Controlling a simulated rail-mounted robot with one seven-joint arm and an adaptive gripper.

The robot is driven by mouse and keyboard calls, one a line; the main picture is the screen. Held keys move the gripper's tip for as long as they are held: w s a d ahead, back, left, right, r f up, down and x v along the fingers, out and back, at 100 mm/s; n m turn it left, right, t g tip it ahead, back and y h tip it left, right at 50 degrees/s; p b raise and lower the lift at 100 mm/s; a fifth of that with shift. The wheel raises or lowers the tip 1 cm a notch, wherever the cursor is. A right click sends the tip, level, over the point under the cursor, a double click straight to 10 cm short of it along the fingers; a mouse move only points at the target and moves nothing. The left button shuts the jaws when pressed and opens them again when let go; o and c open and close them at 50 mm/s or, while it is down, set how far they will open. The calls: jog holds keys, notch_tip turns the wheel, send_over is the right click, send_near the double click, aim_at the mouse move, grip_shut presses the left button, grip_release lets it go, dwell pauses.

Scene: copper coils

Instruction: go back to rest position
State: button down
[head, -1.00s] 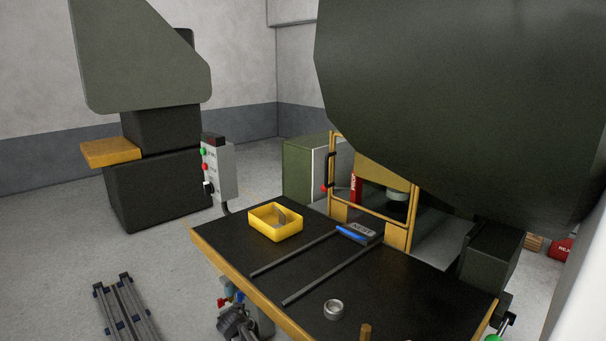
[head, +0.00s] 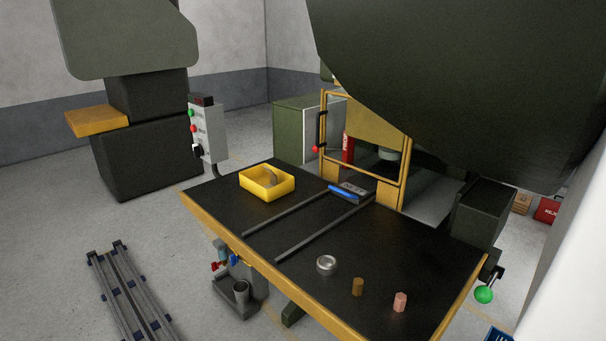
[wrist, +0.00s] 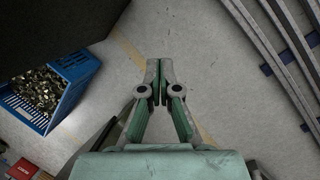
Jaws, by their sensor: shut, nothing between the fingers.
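My gripper (wrist: 159,82) shows in the wrist view, pointing over bare grey floor. Its two fingers are together, with nothing between them. It does not show in the head view now.
A blue crate (wrist: 40,112) full of small brass-coloured parts is at left in the wrist view. Floor rails (wrist: 277,50) run at right. In the head view, a control box (head: 207,131) stands left of the table, and a large dark green machine body (head: 440,90) overhangs the right.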

jog(key=s+d+r+g+y, duration=0.1)
jog(key=s+g, duration=0.3)
jog(key=s, duration=1.4)
jog(key=shift+s+d+r+y+b, duration=0.2)
jog(key=shift+s+d+y+b, duration=0.2)
jog(key=shift+d+y, duration=0.1)
